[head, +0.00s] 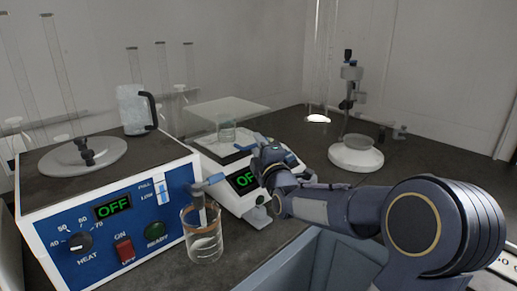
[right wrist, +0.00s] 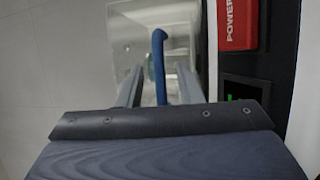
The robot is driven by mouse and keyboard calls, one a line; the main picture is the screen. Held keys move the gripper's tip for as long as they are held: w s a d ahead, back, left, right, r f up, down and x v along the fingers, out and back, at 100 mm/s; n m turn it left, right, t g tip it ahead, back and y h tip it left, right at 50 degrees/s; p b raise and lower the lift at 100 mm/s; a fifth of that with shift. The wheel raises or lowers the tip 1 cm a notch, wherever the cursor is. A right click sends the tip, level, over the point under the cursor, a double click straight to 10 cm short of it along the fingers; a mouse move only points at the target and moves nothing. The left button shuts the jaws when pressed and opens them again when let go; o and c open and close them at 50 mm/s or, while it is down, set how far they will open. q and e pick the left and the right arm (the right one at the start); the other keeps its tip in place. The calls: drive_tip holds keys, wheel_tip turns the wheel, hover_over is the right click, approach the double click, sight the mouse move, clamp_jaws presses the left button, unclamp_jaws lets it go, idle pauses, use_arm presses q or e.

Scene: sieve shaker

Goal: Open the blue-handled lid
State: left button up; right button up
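The blue handle (right wrist: 158,60) shows in the right wrist view as an upright bar on a pale, see-through panel (right wrist: 130,40). My right gripper (right wrist: 158,88) has one finger on each side of it, with a gap visible on both sides. My left gripper is not in view.
A blue heater box (head: 110,235) with knob and switches stands at left. A glass beaker (head: 205,243) holding a stick-like tool is close in front. A white-based stand (head: 355,157) is at back right. A red POWER switch (right wrist: 238,25) is right of the handle.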

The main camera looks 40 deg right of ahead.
clamp_jaws()
idle(0.4)
